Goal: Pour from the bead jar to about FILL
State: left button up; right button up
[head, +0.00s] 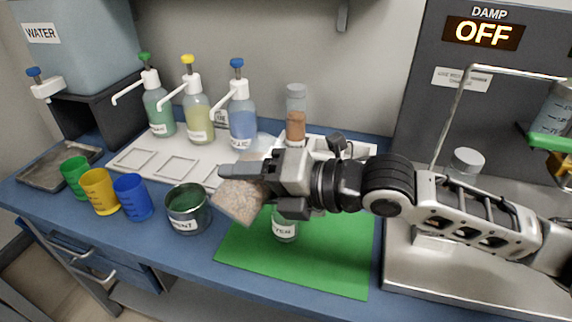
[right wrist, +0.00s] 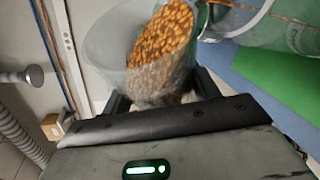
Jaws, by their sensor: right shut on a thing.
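My right gripper (head: 250,172) is shut on the bead jar (head: 238,199), a clear vessel of tan-brown beads. It holds the jar tilted above the table, over the left edge of the green mat. In the right wrist view the bead jar (right wrist: 150,60) shows orange-tan beads inside clear walls. A small glass jar (head: 285,229), its label partly readable as "TER", stands on the mat below my gripper, its upper part hidden. No FILL mark is readable, and I see no beads falling. My left gripper is not in view.
Green, yellow and blue cups (head: 132,197) stand farther left. Pump bottles (head: 197,115) stand on a white tray (head: 130,157) behind. The front of the green mat (head: 330,270) is clear.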

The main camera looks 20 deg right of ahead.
aim_at(254, 155)
jog(key=shift+r+m+y, duration=0.5)
jog(key=shift+r+m, duration=0.1)
dwell(1.4)
jog(key=shift+w+d+r+m+y+b, duration=0.3)
jog(key=shift+d+r+m+b, duration=0.1)
jog(key=shift+r+m, duration=0.2)
dwell(1.8)
jog(key=shift+w+d+r+m+y+b, duration=0.15)
jog(key=shift+r+m+y+b, duration=0.35)
jog(key=shift+m+b, duration=0.35)
dwell(2.8)
